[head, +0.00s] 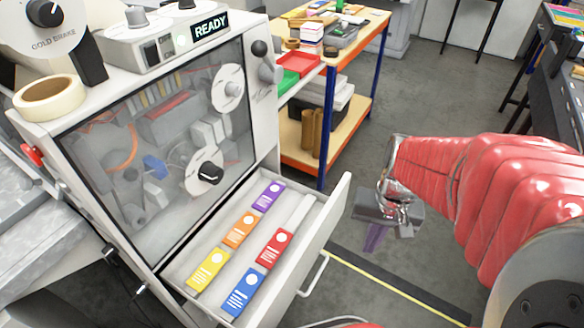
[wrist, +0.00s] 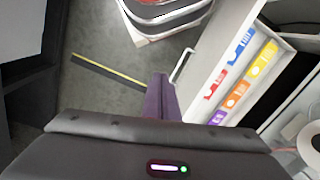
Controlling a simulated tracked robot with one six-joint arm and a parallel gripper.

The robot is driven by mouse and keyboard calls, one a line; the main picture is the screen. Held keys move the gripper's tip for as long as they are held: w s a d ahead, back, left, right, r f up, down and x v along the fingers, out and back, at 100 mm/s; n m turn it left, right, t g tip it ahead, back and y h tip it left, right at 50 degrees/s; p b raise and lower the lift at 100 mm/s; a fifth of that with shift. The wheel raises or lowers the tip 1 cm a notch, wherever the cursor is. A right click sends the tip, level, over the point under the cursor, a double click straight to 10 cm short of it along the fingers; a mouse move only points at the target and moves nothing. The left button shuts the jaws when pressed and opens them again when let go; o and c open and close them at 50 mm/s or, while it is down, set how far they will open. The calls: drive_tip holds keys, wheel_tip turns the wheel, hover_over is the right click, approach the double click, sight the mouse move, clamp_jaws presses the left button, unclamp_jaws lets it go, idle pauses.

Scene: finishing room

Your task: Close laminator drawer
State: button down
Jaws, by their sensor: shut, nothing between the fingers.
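The white laminator (head: 262,120) stands at the left in the head view, with a dark glass front and a READY display. Its drawer (head: 322,222) is pulled out below the glass and holds several coloured cards. A pale bar handle (head: 314,276) is on the drawer's outer front. My gripper (head: 375,238), with purple fingers, is shut and empty, to the right of the drawer front and apart from it. In the wrist view the shut fingers (wrist: 160,97) are left of the drawer (wrist: 207,58) and its handle (wrist: 181,66).
A wood-topped workbench (head: 345,62) with blue legs, holding a red tray (head: 299,63) and small items, stands behind the laminator. A yellow floor line (head: 385,293) runs right of the drawer. Open grey floor lies beyond my gripper. A tape roll (head: 48,94) sits on the laminator.

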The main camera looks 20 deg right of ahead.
sight(309, 258)
drive_tip(key=s+f+m+t+y, duration=0.25)
drive_tip(key=f+m+y, duration=0.5)
drive_tip(key=f, duration=0.45)
drive_tip(key=s+f+m+t+y, duration=0.2)
drive_tip(key=s+f+m+y, duration=0.2)
drive_tip(key=f+m+y, duration=0.5)
drive_tip(key=w+d+f+m+t+h, duration=0.3)
drive_tip(key=w+f+m+t+h, duration=0.1)
drive_tip(key=t, duration=0.4)
drive_tip(key=shift+w+f+m, duration=0.15)
drive_tip(key=shift+w+m, duration=0.3)
drive_tip(key=shift+w, duration=0.75)
drive_tip(key=shift+x, duration=6.8)
drive_tip(key=shift+w+f, duration=0.15)
drive_tip(key=shift+w, duration=0.05)
drive_tip(key=shift+w+a, duration=0.1)
